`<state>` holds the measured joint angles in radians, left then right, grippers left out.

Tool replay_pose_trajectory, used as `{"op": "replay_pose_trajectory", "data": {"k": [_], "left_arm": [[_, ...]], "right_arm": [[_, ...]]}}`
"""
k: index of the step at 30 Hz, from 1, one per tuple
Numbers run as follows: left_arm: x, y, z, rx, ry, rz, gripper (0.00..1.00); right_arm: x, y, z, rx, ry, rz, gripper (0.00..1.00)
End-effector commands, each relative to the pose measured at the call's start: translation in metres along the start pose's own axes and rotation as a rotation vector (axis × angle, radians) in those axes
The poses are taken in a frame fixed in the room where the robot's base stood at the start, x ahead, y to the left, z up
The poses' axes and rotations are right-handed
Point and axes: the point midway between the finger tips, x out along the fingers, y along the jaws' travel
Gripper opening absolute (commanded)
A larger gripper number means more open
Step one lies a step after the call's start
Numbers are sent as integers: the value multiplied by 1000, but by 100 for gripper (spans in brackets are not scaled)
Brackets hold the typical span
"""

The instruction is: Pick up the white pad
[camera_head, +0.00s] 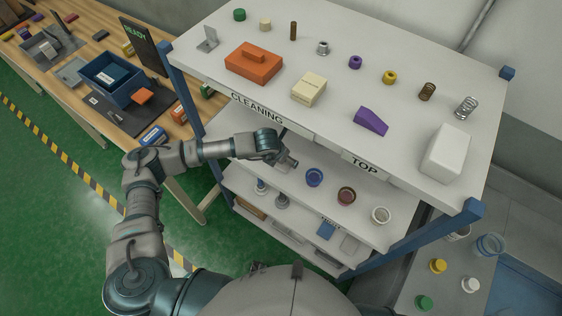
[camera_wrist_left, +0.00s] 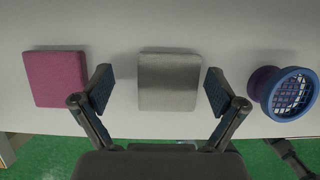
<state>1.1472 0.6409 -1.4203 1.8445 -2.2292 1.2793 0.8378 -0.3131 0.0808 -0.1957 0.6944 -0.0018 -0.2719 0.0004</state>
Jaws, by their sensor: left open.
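In the left wrist view, a square, pale grey pad (camera_wrist_left: 170,82) with a faintly streaked face lies on the light shelf. It is the closest match to a white pad there. My left gripper (camera_wrist_left: 159,90) is open, with one finger to each side of the pad and a gap on both sides. I cannot tell whether the fingertips are down at the pad's height. In the head view my left gripper (camera_head: 287,160) reaches over the second shelf and partly hides the pad. My right gripper is not in view.
A pink pad (camera_wrist_left: 56,79) lies left of the left finger, and a blue sieve (camera_wrist_left: 291,94) stands at the right. The top shelf (camera_head: 310,55) overhangs the second shelf (camera_head: 334,221). A white block (camera_head: 447,152) sits on the top shelf.

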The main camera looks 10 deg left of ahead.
Motion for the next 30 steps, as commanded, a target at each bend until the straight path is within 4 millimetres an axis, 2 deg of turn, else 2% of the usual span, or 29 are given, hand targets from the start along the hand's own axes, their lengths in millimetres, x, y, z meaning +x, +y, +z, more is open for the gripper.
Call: {"op": "replay_pose_trajectory", "data": {"k": [15,16,21,30], "left_arm": [[2,0,-1,0,0,-1,96],[2,1,-1,0,-1,-1,91],[2,2,-2,-1,0,-2,52],[3,0,-1,0,3,2,52]], "right_arm": [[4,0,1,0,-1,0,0],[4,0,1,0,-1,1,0],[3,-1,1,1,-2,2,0],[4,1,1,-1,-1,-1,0]]}}
